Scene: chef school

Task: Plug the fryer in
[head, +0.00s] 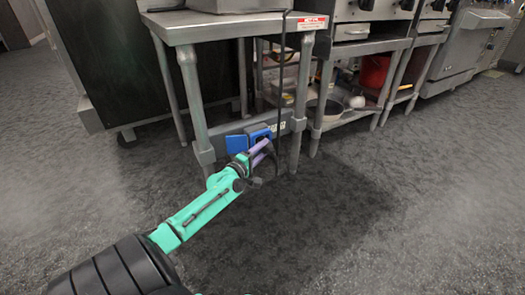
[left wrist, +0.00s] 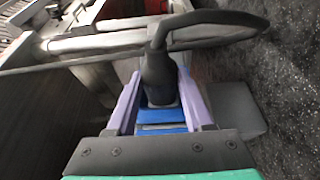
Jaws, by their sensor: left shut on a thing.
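My left gripper (head: 264,146) reaches low under the steel table, in front of its lower rail. Its purple fingers are shut on a black plug (left wrist: 160,78), which shows between them in the left wrist view. A thick black cord (left wrist: 225,17) curves away from the plug. A blue socket unit (head: 238,143) is on the grey rail, right by the fingertips. Blue also shows between the fingers in the left wrist view. I cannot tell whether the plug is seated in it. The fryer (head: 240,4) appears only as a cut-off steel base on the table. My right gripper is out of view.
The steel table (head: 220,27) has legs on both sides of the rail (head: 288,122). A dark cord (head: 282,75) hangs down its front. Shelves with pans and a red bucket (head: 374,71) stand to the right. The floor in front is clear.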

